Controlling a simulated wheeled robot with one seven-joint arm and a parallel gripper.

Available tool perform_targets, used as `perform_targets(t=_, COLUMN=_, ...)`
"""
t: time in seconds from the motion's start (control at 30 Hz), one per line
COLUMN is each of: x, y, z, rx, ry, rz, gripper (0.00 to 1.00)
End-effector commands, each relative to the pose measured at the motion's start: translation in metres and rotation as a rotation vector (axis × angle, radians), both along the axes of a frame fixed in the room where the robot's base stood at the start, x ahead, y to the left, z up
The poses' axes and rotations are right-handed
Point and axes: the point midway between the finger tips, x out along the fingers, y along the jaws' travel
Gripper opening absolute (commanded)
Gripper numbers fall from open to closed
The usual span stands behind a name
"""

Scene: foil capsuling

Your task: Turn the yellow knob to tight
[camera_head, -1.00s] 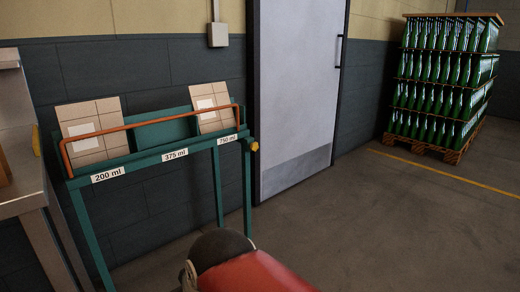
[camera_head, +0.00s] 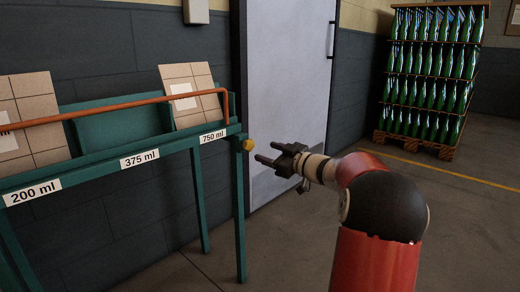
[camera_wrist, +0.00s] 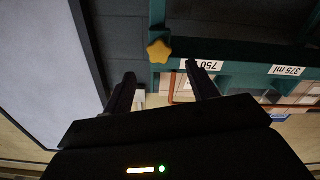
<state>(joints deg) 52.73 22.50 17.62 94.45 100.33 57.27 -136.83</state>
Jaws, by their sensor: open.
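The yellow knob (camera_head: 248,145) sits on the right end of the green rack's front rail, next to the 750 ml label. In the wrist view the knob (camera_wrist: 159,50) is star-shaped and lies ahead of the fingertips, between their lines. My gripper (camera_head: 262,153) is open and empty, its two fingers pointing left toward the knob with a small gap. In the wrist view my gripper (camera_wrist: 160,76) shows its fingers spread apart, not touching the knob. Any tight marking on the knob cannot be made out.
The green rack (camera_head: 120,165) holds cardboard packs (camera_head: 190,92) behind an orange bar (camera_head: 110,109). A grey door (camera_head: 285,80) stands behind my gripper. A pallet of green bottles (camera_head: 430,75) is at the back right. The floor between is clear.

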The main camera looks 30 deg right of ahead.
Motion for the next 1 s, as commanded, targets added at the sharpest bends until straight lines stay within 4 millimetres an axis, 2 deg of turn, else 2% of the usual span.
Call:
perform_targets(t=0.17, x=0.017, y=0.004, z=0.002, rx=-0.004, ry=-0.01, rz=-0.002, gripper=0.58)
perform_targets(t=0.5, x=0.065, y=0.022, z=0.001, rx=-0.003, ry=-0.007, rz=-0.001, gripper=0.58)
perform_targets(t=0.67, x=0.073, y=0.024, z=0.001, rx=-0.003, ry=-0.006, rz=-0.003, gripper=0.58)
perform_targets(t=0.9, x=0.073, y=0.025, z=0.0, rx=-0.004, ry=-0.007, rz=-0.003, gripper=0.58)
perform_targets(t=1.0, x=0.073, y=0.025, z=0.0, rx=-0.004, ry=-0.007, rz=-0.003, gripper=0.45)
